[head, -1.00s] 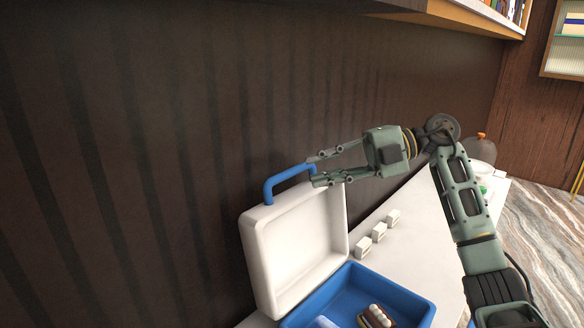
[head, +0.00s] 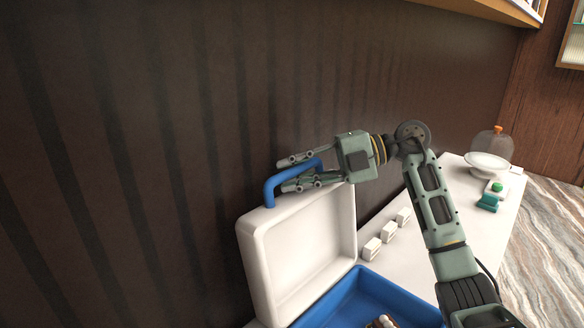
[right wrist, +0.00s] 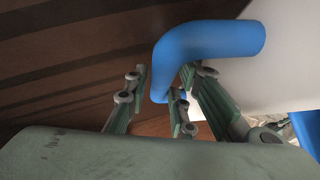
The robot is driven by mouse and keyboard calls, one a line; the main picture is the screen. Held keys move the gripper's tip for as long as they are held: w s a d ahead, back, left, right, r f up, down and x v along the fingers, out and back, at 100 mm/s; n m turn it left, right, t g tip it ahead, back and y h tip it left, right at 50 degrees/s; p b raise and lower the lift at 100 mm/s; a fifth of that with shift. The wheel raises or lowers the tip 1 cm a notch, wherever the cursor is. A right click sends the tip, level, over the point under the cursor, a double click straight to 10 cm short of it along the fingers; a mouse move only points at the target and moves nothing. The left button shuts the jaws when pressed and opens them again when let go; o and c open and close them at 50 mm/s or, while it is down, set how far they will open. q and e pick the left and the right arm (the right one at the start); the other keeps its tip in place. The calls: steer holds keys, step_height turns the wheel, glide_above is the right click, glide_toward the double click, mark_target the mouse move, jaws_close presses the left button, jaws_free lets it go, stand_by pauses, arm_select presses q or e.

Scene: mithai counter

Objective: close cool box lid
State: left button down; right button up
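The cool box has a blue body (head: 343,302) and a white lid (head: 300,250). The lid stands open and upright at the back, near the dark wall. A blue handle (head: 271,190) sits on the lid's top edge and also shows in the right wrist view (right wrist: 205,45). My right gripper (head: 283,174) is at the handle with its fingers apart, on either side of the bar. In the right wrist view the bar passes between the fingers; whether they touch it I cannot tell. My left gripper is not in view.
Sweets (head: 381,322) lie in the box at the bottom edge. Several small white blocks (head: 388,232) stand on the white counter (head: 440,185) to the right. A cake stand with a clear dome (head: 490,150) and a green-topped item (head: 488,202) are farther off. The dark wall (head: 150,120) is close behind the lid.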

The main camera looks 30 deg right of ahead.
steer(key=shift+a, duration=0.15)
jaws_close()
stand_by(0.4)
